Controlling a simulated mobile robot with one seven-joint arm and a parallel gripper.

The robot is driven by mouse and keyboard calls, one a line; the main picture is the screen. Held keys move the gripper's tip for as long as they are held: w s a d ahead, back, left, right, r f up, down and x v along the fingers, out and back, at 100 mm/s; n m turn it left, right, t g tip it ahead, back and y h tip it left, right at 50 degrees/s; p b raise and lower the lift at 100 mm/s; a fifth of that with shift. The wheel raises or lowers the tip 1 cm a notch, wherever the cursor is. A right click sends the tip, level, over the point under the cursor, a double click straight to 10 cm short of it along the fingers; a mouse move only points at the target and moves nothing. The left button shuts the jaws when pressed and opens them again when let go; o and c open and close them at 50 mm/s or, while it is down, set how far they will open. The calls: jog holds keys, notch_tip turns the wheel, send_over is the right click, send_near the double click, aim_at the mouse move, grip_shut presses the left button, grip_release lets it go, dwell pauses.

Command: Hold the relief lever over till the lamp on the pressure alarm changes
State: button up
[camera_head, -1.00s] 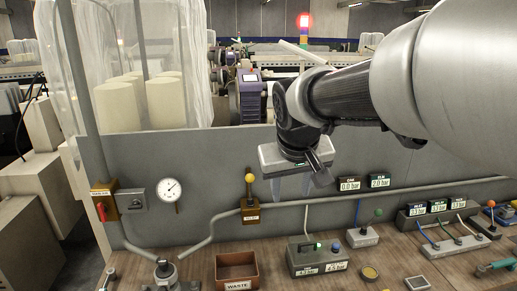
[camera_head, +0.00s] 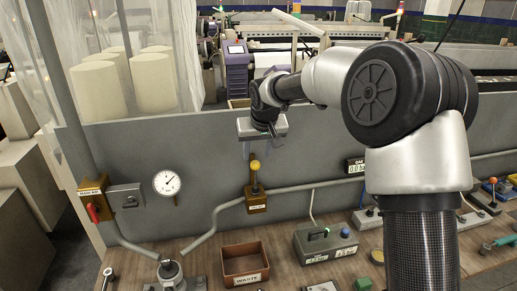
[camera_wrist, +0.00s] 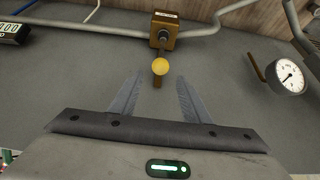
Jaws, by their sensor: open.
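The lever is a yellow ball knob (camera_head: 254,165) on a short stem, standing up from an orange-brown box (camera_head: 256,198) on the pipe along the grey panel. My gripper (camera_head: 250,152) is open and empty, just above the knob. In the wrist view the two fingers (camera_wrist: 160,76) are spread, with the knob (camera_wrist: 160,67) lined up between and just past their tips. They do not visibly touch it. I cannot tell which device is the pressure alarm. A grey box (camera_head: 322,248) with labels and a blue button stands on the bench to the right. My arm hides part of the bench.
A round dial gauge (camera_head: 167,183) and a box with a red handle (camera_head: 95,203) are to the left. A brown waste bin (camera_head: 245,262) stands below the lever. The pipe (camera_head: 310,187) runs along the panel. The panel around the knob is clear.

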aim_at(255, 161)
jog(key=shift+b+x, duration=0.7)
jog(key=shift+x, duration=2.05)
jog(key=c, duration=0.7)
jog(key=shift+c, duration=0.3)
